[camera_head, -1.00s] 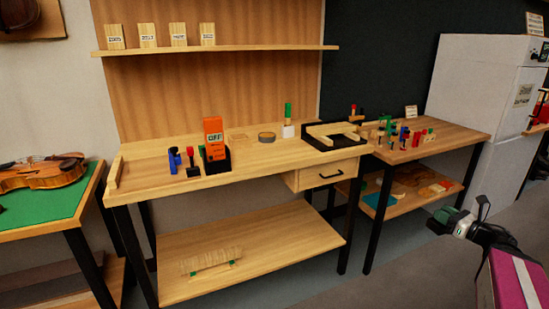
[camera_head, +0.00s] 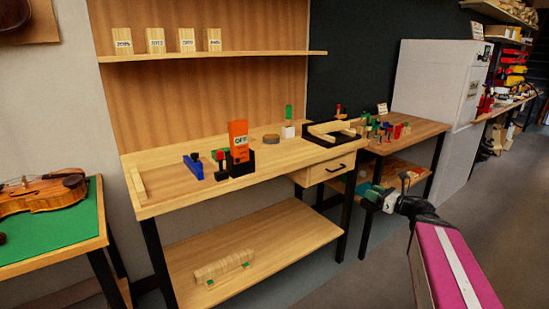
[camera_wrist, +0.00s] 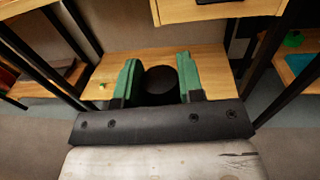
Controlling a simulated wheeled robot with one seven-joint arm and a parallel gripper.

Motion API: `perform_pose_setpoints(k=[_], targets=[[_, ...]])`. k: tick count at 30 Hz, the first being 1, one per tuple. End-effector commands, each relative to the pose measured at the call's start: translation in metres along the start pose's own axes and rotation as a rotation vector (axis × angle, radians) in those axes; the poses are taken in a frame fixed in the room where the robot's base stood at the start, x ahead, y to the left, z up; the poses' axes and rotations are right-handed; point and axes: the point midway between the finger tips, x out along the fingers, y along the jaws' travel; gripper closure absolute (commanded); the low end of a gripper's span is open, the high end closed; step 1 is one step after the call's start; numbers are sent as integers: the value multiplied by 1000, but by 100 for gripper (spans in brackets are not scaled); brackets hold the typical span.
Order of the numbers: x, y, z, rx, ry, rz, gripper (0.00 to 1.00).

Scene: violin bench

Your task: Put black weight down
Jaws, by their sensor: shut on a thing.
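The black weight (camera_wrist: 161,80) shows in the wrist view as a dark round thing between the two green fingers. My gripper (camera_wrist: 159,76) is shut on it. In the head view my gripper (camera_head: 366,190) is at the right, in front of the bench's right end and below the level of its top. The weight cannot be made out in the head view. The wooden bench (camera_head: 185,193) has a bare lower shelf area (camera_head: 290,232), which also lies beyond the weight in the wrist view (camera_wrist: 215,58).
On the bench top stand an orange box (camera_head: 238,140), a blue tool (camera_head: 193,166) and a dark-framed tray (camera_head: 312,138). A wood block (camera_head: 222,266) lies on the lower shelf. The drawer (camera_head: 327,170) is closed. A violin (camera_head: 40,198) lies on a green-topped table at left.

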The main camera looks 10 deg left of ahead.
Motion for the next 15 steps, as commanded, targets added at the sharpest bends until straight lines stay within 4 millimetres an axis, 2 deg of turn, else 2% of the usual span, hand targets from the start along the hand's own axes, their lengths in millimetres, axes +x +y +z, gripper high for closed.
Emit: perform_pose_setpoints(k=[3, 15], targets=[[30, 6, 14, -1, -5, 15, 100], [122, 39, 60, -1, -4, 41, 100]])
